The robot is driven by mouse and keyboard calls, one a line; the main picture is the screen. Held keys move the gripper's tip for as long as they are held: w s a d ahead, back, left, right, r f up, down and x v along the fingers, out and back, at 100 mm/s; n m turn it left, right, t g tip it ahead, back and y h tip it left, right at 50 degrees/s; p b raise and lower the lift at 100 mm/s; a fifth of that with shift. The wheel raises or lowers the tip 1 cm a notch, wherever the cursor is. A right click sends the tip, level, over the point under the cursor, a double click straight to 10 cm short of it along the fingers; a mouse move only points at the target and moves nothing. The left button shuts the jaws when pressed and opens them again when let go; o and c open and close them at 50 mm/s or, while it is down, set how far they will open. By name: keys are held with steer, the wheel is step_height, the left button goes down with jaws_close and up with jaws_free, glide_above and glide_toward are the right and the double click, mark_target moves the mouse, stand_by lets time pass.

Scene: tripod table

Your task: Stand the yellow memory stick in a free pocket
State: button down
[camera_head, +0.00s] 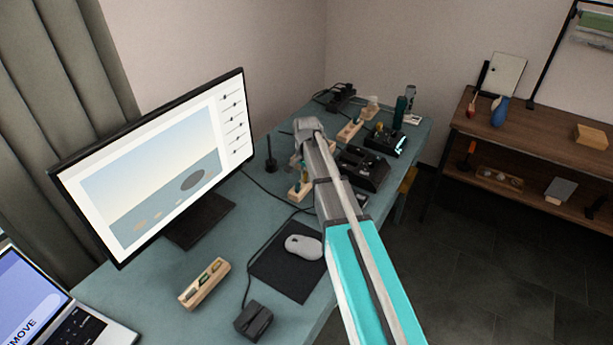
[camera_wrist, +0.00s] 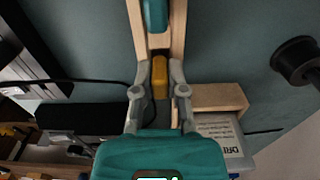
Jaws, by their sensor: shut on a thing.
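In the wrist view the yellow memory stick (camera_wrist: 160,76) lies between the two fingertips of my gripper (camera_wrist: 161,68), which is shut on it. The stick is over or at a long pale wooden holder (camera_wrist: 136,22); I cannot tell whether it touches the wood. A teal piece (camera_wrist: 155,14) occupies the holder just beyond the stick. In the head view the wooden holder (camera_head: 293,194) shows beside my arm, which hides much of the gripper and the stick.
A black post (camera_head: 271,161) stands left of my gripper. Dark devices (camera_head: 363,170) stand to its right. Another wooden holder (camera_head: 191,297) with small sticks lies near the monitor (camera_head: 170,165). A mouse (camera_head: 303,247) rests on a black mat. A wooden block (camera_wrist: 220,97) is close in the wrist view.

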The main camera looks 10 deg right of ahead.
mark_target(306, 173)
steer(key=shift+f, duration=0.2)
steer(key=c, duration=0.6)
jaws_free()
steer(key=shift+r, duration=0.2)
step_height(306, 173, up, 8)
steer(key=p, duration=0.8)
steer(key=shift+r, duration=0.1)
stand_by(0.6)
steer(key=s+a+r+n+p, duration=0.1)
steer(key=s+n, duration=0.8)
steer(key=s, duration=1.5)
steer(key=shift+a+r+p, duration=0.2)
steer(key=shift+r+p, duration=0.3)
steer(key=shift+p, duration=0.15)
steer(key=shift+s, duration=0.1)
